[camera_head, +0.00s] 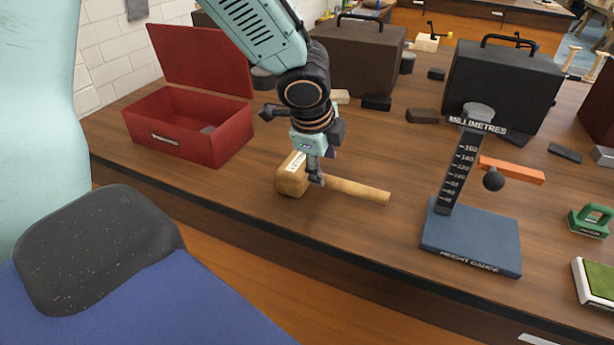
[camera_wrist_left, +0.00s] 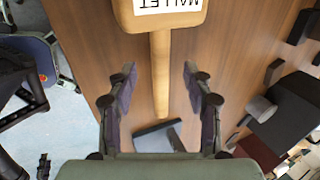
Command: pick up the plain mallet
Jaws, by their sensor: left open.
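The plain mallet lies on the brown wooden bench, its light wooden head (camera_head: 288,182) to the left and its handle (camera_head: 362,191) pointing right. My left gripper (camera_head: 316,180) is low over the mallet, near where the handle meets the head, and hides part of it. In the left wrist view the handle (camera_wrist_left: 161,90) runs between the open fingers (camera_wrist_left: 158,70), with space on both sides. The head, with a white "MALLET" label, is at the top edge there. I cannot tell how high the fingertips are above the bench. My right gripper is not in view.
An open red box (camera_head: 190,137) stands left of the mallet. A blue height gauge (camera_head: 470,240) with an upright black scale stands to the right. Two dark cases (camera_head: 355,60) (camera_head: 503,80) stand behind. The bench's front edge (camera_head: 290,240) runs close in front of the mallet.

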